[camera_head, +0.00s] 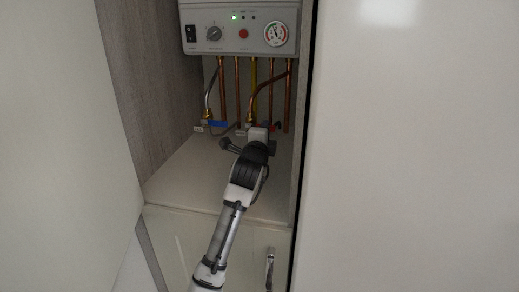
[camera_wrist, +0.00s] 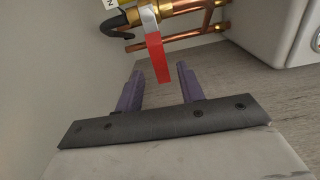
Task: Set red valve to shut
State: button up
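The red valve's flat lever (camera_wrist: 157,58) shows in the wrist view, hanging from a metal valve body on a brass and copper pipe. My gripper (camera_wrist: 160,76) is open, with its two purple fingers on either side of the lever's free end in the picture. I cannot tell whether either finger touches it. In the head view only a small red bit of the valve (camera_head: 277,126) shows to the right of my gripper (camera_head: 260,131). My arm hides the rest of the valve and the fingertips there.
A boiler (camera_head: 240,28) with knob, lit green light and gauge hangs above the copper pipes (camera_head: 271,95). A blue valve handle (camera_head: 217,124) is left of my gripper. The cupboard walls are close on both sides. The cupboard floor (camera_head: 190,175) is clear. A black hooked part (camera_wrist: 118,25) is near the red lever.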

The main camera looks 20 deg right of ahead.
jog(key=b+v, duration=0.1)
jog(key=v, duration=0.7)
jog(key=shift+b, duration=0.3)
